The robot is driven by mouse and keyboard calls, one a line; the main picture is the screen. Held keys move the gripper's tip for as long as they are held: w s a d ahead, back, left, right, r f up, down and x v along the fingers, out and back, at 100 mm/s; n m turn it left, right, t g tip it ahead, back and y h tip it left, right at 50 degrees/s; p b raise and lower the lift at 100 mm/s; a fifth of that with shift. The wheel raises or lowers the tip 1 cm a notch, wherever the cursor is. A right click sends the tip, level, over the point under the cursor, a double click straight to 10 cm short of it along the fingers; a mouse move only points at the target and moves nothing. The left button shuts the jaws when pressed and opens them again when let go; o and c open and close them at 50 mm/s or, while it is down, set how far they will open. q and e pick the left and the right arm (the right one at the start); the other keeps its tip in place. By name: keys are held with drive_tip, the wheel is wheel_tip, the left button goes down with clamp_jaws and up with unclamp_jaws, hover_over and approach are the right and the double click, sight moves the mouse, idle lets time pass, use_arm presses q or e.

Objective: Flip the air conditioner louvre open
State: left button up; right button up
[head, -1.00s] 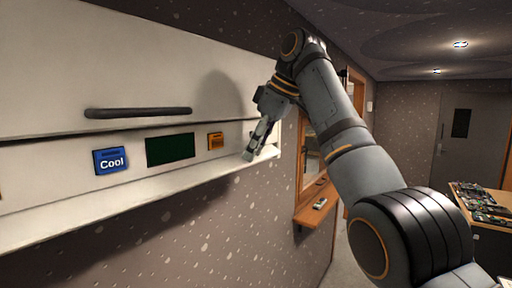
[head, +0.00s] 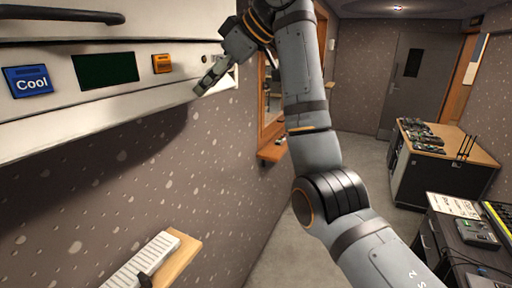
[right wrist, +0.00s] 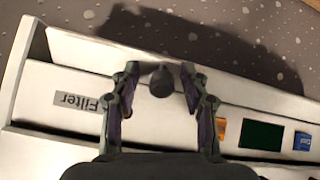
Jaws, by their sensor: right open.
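The white air conditioner (head: 140,68) is on the wall at left in the head view. Along its bottom runs a pale lower strip (head: 100,121), apparently the louvre; it also shows in the right wrist view (right wrist: 250,88). My right gripper (head: 203,88) is at the unit's right end, pointing down and left. In the right wrist view the gripper (right wrist: 162,72) is open, and a dark rounded knob (right wrist: 162,84) shows between its fingers. I cannot tell whether they touch it. My left gripper is out of view.
The unit's front has a blue Cool button (head: 28,81), a dark display (head: 105,70), an orange button (head: 162,63) and a Filter label (right wrist: 77,101). Below is a wooden shelf (head: 180,258) with a white slatted object. Desks with equipment stand at right; the floor (head: 350,150) between is clear.

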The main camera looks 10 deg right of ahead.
drive_tip(key=shift+f+y, duration=0.25)
drive_tip(key=shift+y, duration=0.05)
wheel_tip(320, 180, down, 2)
drive_tip(key=t+y+b, duration=0.1)
drive_tip(key=b, duration=0.2)
drive_tip(key=shift+s, duration=0.1)
drive_tip(key=s+d+f+t+y+b, duration=0.1)
drive_tip(key=s+d+t+y+b, duration=0.55)
drive_tip(key=b, duration=0.65)
drive_tip(key=w+d+f+m+h, duration=0.2)
drive_tip(key=w+f+m, duration=0.2)
drive_tip(key=w+f, duration=0.5)
drive_tip(key=w+d+f+m+h+p, duration=0.1)
drive_tip(key=w+d+f+m+h, duration=0.2)
drive_tip(key=w+f, duration=0.6)
drive_tip(key=shift+w+d+f+m+g+h, duration=0.2)
drive_tip(key=shift+f+m+g+h, duration=0.2)
drive_tip(key=shift+f, duration=0.55)
